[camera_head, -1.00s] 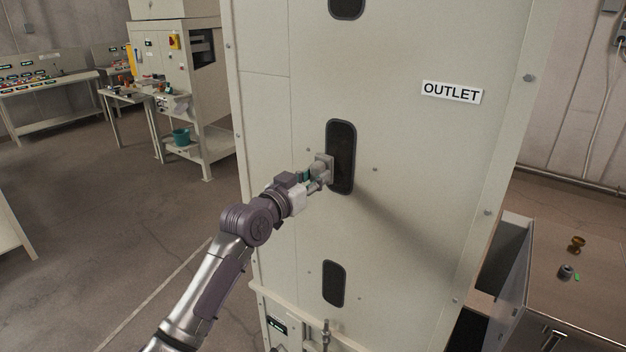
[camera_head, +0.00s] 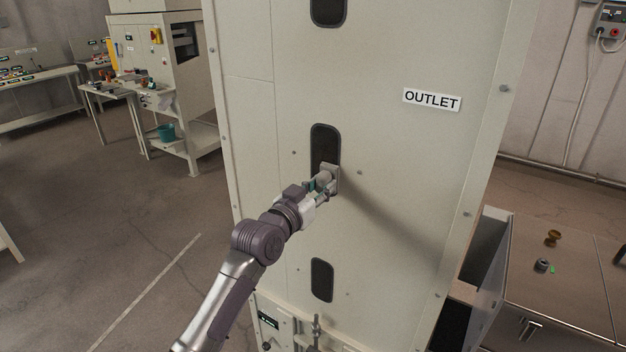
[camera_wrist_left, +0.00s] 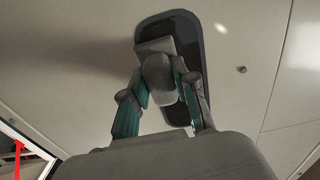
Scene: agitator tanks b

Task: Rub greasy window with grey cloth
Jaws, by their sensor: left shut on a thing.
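The dark window (camera_head: 325,146), a tall rounded slot in a black frame, is the middle one of three on the front of the cream cabinet. My left gripper (camera_head: 322,183) is shut on the grey cloth (camera_head: 331,176), a small pad-like piece with a rounded grip. The cloth is at the lower part of the window, over its lower right edge. In the left wrist view the cloth (camera_wrist_left: 155,48) lies before the window (camera_wrist_left: 187,38), between the teal-lined fingers (camera_wrist_left: 160,85). I cannot tell how firmly it touches the glass. My right gripper is out of view.
The cabinet (camera_head: 390,190) carries an OUTLET label (camera_head: 432,99) and small bolts. Other windows sit above (camera_head: 328,10) and below (camera_head: 321,281). A metal-topped unit (camera_head: 580,285) with small parts stands at the right. A bench (camera_head: 160,120) stands back left; the left floor is open.

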